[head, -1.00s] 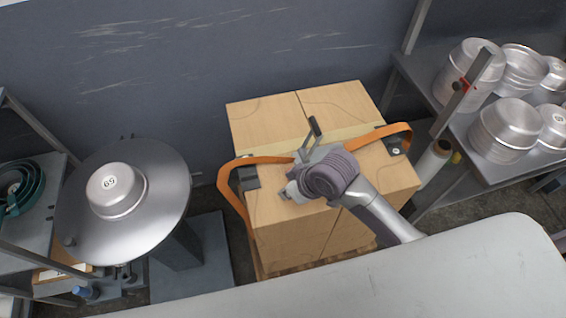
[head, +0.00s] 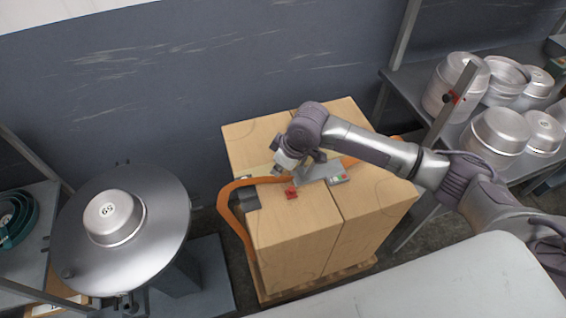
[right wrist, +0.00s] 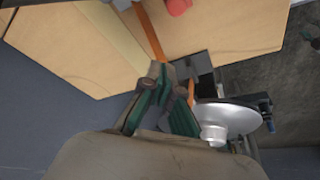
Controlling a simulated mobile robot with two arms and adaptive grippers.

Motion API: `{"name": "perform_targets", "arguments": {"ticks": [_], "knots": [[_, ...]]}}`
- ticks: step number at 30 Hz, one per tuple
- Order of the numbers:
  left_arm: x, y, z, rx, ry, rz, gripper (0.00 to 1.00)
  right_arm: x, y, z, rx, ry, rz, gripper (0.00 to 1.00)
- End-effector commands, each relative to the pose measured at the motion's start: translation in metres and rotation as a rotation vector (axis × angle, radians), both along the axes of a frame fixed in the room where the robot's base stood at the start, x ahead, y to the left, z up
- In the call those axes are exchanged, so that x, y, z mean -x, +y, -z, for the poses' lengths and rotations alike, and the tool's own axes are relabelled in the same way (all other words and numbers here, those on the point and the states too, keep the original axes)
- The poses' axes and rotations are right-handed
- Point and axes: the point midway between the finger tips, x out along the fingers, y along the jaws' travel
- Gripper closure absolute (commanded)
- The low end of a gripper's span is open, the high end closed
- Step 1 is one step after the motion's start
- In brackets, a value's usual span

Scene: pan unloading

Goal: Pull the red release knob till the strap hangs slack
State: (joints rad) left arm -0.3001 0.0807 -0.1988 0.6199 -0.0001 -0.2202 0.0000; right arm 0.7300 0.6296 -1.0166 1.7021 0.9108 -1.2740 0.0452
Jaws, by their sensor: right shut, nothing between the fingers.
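The red release knob (head: 291,192) sits on the top of the strapped cartons (head: 335,232), beside the grey tensioner (head: 318,173). It also shows at the top edge of the right wrist view (right wrist: 178,6). The orange strap (head: 233,192) bows out from the cartons' left side and runs across the top; part shows in the right wrist view (right wrist: 150,36). My right gripper (head: 279,170) is shut and empty, above the back left of the tensioner, apart from the knob. My right forearm hides part of the carton top and strap. My left gripper is not in view.
A round steel stand (head: 160,205) with a pan marked 69 (head: 114,218) is at the left. A rack (head: 455,140) with several metal pans stands at the right. A dark corner protector (head: 246,199) sits at the cartons' left edge. A pale surface (head: 420,290) fills the front.

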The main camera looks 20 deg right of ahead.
Motion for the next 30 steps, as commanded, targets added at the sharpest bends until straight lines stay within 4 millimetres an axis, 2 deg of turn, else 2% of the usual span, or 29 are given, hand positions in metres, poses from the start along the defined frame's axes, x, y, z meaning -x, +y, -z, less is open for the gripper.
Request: {"name": "perform_targets", "arguments": {"ticks": [6,9,15,27,30], "knots": [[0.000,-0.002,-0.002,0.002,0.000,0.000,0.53,-0.011,0.012,0.045,0.001,0.002,0.001,1.00],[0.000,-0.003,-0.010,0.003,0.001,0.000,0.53,0.001,-0.003,0.045,0.003,0.001,0.002,1.00],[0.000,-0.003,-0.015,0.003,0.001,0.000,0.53,0.014,-0.015,0.050,0.002,0.000,-0.001,1.00],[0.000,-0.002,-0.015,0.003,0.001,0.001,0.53,0.016,-0.017,0.052,0.001,-0.001,0.000,1.00],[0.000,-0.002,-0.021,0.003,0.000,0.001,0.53,0.019,-0.017,0.049,-0.001,0.001,0.000,1.00]]}}
